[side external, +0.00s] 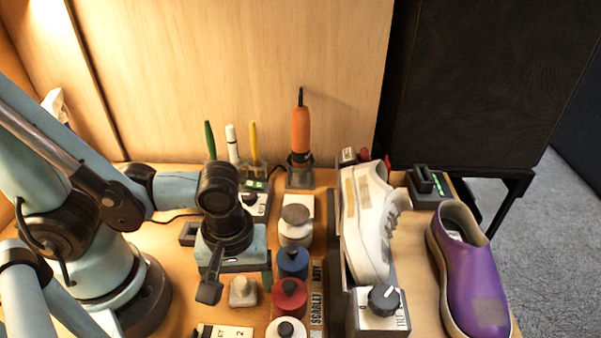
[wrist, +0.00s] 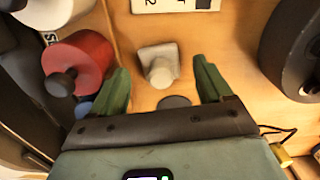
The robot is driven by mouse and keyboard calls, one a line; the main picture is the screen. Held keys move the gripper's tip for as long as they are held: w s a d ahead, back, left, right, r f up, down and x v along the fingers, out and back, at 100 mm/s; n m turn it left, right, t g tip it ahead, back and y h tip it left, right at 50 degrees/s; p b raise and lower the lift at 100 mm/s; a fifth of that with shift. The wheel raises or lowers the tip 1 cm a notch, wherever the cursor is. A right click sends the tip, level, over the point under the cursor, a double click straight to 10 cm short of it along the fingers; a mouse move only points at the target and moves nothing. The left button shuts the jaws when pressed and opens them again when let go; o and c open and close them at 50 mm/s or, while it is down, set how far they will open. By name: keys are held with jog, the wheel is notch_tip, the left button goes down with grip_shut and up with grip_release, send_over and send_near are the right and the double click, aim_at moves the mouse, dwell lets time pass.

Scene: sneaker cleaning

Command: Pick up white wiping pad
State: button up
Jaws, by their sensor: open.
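The white wiping pad (wrist: 160,66) is a small off-white block with a raised top, lying on the wooden table. In the side external view the pad (side external: 243,292) sits just in front of my gripper (side external: 238,284), near the coloured pots. In the wrist view my gripper (wrist: 163,70) is open, with one green finger on each side of the pad and a visible gap on both sides. Nothing is held. The height of the fingertips over the table cannot be told exactly.
A red pot (side external: 289,298), a blue pot (side external: 292,262) and a white pot (side external: 286,329) stand close right of the pad. A labelled card (side external: 225,331) lies in front. A white sneaker (side external: 367,225) and a purple shoe (side external: 474,275) are at right. An orange tool (side external: 300,130) stands behind.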

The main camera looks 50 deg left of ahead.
aim_at(240, 281)
jog(key=shift+f, duration=0.4)
jog(key=shift+c, duration=0.3)
jog(key=c, duration=1.1)
jog(key=shift+o, duration=0.2)
jog(key=shift+r, duration=0.2)
jog(key=shift+r, duration=4.8)
